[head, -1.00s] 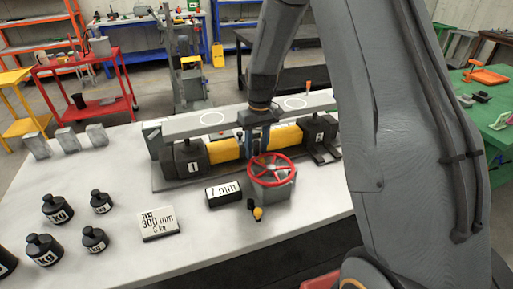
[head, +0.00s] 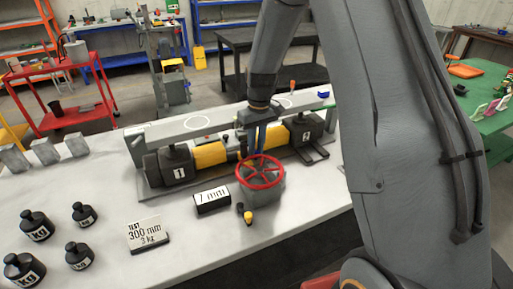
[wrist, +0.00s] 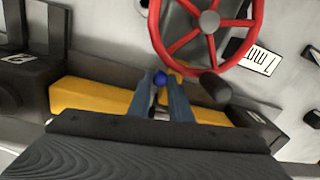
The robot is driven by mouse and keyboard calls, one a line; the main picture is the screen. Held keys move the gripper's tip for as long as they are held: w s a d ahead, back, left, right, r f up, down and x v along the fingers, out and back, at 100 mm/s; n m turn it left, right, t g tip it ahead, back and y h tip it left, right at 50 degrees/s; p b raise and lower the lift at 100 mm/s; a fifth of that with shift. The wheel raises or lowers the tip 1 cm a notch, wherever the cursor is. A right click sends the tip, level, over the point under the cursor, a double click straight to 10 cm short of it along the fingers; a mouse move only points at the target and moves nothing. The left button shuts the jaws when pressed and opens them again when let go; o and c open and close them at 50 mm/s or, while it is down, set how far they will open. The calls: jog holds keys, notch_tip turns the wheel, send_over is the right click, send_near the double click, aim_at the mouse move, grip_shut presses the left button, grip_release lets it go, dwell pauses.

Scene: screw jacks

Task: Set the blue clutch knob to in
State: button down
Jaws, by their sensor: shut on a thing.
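The blue clutch knob (wrist: 160,79) is a small blue ball, seen in the wrist view between the tips of my fingers. My gripper (wrist: 161,84) is shut on it; in the head view my gripper (head: 259,148) points down just behind the red handwheel, and its fingers and arm hide the knob. The red handwheel (head: 260,171) sits on a grey housing in front of the jacks; it also shows at the top of the wrist view (wrist: 168,45). I cannot tell from these frames how far in or out the knob stands.
Jacks marked 1 (head: 168,166) and 2 (head: 306,130) stand under a long grey beam (head: 165,130), with yellow sleeves between. A 7 mm sign (head: 212,200), a 300 mm card (head: 147,236) and several black weights (head: 37,226) stand on the white table.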

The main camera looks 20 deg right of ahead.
jog(key=shift+w+d, duration=0.1)
jog(key=shift+d, duration=0.1)
jog(key=c, duration=1.6)
grip_release()
jog(key=shift+d, duration=0.15)
jog(key=shift+a+r, duration=0.2)
jog(key=shift+r, duration=0.05)
jog(key=r, duration=0.2)
jog(key=r+b, duration=0.1)
jog(key=r, duration=0.2)
jog(key=r+b, duration=0.1)
jog(key=r, duration=0.1)
jog(key=shift+d+r, duration=0.2)
jog(key=shift+d, duration=0.1)
jog(key=s+m, duration=0.1)
jog(key=s, duration=0.7)
jog(key=s+f+m+t, duration=0.1)
jog(key=s, duration=0.7)
jog(key=s+f+m, duration=0.1)
jog(key=s, duration=0.7)
jog(key=shift+s+d+m+h, duration=0.1)
jog(key=shift+d+m+h, duration=0.15)
jog(key=shift+m+h, duration=0.15)
